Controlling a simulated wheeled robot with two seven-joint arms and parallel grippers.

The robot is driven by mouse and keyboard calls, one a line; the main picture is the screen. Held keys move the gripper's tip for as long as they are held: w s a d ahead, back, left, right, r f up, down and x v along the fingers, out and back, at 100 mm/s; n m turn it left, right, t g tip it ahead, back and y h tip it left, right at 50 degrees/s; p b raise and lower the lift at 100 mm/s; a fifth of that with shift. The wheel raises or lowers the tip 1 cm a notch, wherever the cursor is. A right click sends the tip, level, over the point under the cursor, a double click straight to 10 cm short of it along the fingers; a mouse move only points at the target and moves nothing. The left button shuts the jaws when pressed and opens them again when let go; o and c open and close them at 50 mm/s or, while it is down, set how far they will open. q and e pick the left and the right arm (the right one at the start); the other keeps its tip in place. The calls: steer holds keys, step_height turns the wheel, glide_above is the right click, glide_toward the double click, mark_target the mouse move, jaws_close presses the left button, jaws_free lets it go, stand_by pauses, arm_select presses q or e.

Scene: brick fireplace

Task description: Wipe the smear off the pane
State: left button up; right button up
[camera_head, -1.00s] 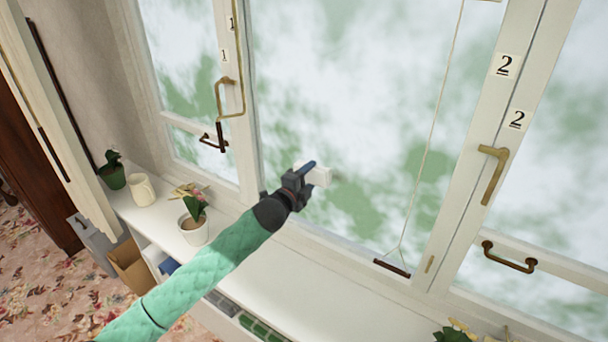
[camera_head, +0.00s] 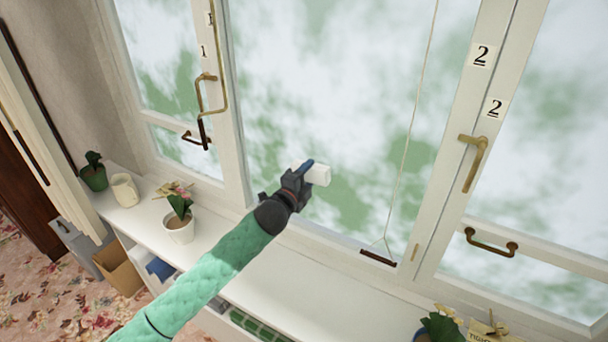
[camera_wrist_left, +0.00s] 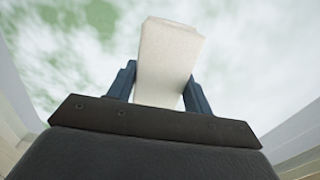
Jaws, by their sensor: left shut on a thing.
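The middle window pane (camera_head: 330,90) shows blurred green and white through its glass. I cannot make out a clear smear on it; the part behind the block is hidden. My left gripper (camera_head: 311,170) is in front of the lower left part of this pane. It is shut on a white block (camera_head: 319,175), which is at or close to the glass; contact cannot be told. In the left wrist view the block (camera_wrist_left: 167,60) stands out between the blue fingers. My right gripper is not in view.
A white sill (camera_head: 280,280) runs below, with a potted flower (camera_head: 180,228), a cream mug (camera_head: 125,190) and a small cactus pot (camera_head: 94,176). Brass handles (camera_head: 473,162) stick out from the frames. A cord (camera_head: 408,150) hangs before the pane to a dark bar (camera_head: 378,258).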

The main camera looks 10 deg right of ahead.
mark_target(346, 180)
arm_select(q)
steer(key=shift+s+d, duration=0.65)
steer(key=shift+d, duration=0.25)
steer(key=shift+s+d, duration=0.65)
steer(key=shift+d, duration=0.2)
steer(key=shift+s+d, duration=0.65)
steer(key=shift+d, duration=0.25)
steer(key=shift+s+d+p, duration=0.2)
steer(key=shift+s+d, duration=0.35)
steer(key=shift+d, duration=0.2)
steer(key=shift+s+d+p, duration=0.15)
steer(key=shift+s+d, duration=0.35)
steer(key=shift+d, duration=0.25)
steer(key=shift+p+v, duration=0.4)
steer(key=shift+v, duration=0.4)
steer(key=shift+p+v, duration=0.5)
steer(key=shift+v, duration=1.65)
steer(key=shift+p+v, duration=0.3)
steer(key=shift+v, duration=1.15)
